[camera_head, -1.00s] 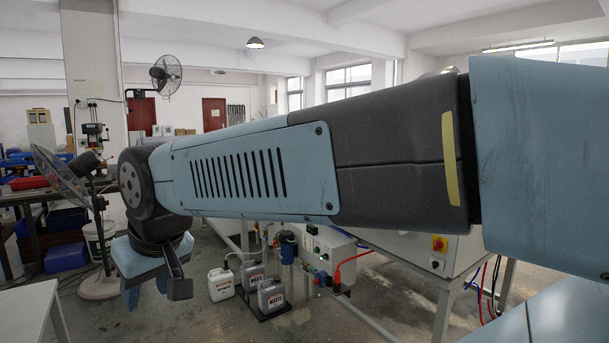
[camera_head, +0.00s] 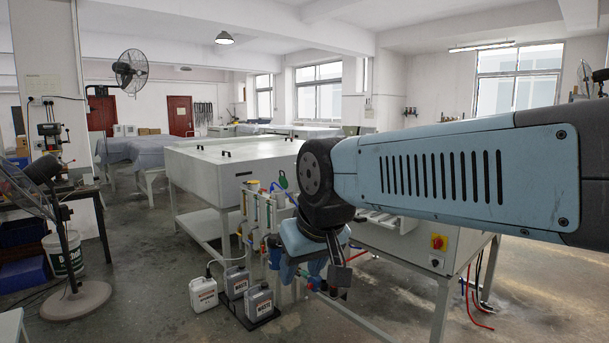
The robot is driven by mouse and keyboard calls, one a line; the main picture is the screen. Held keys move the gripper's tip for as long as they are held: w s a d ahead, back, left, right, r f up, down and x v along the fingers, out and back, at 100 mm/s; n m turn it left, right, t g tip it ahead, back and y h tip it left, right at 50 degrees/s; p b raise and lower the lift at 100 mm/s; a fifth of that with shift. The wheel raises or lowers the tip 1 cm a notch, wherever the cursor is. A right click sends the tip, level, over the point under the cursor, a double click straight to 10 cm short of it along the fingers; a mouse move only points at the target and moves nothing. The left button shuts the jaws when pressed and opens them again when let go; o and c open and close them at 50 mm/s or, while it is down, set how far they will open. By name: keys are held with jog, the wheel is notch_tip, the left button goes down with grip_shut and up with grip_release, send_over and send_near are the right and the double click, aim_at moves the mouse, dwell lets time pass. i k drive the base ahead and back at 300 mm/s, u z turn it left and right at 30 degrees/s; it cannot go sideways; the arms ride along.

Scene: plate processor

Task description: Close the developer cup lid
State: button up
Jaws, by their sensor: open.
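My gripper (camera_head: 314,272) hangs below my wrist, pointing down, with its fingers apart and nothing seen between them. It appears in front of the side of the white plate processor (camera_head: 225,165).
A white jug (camera_head: 203,294) and grey jugs (camera_head: 259,303) stand on the floor below the processor. A standing fan (camera_head: 50,200) is at the left. Floor in front is open.

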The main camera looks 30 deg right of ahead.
aim_at(284, 181)
jog(key=u, duration=0.15)
jog(key=i, duration=0.15)
jog(key=z, duration=1.5)
jog(key=k, duration=1.05)
jog(key=u, duration=0.65)
jog(key=i, duration=1.5)
jog(key=z, duration=0.05)
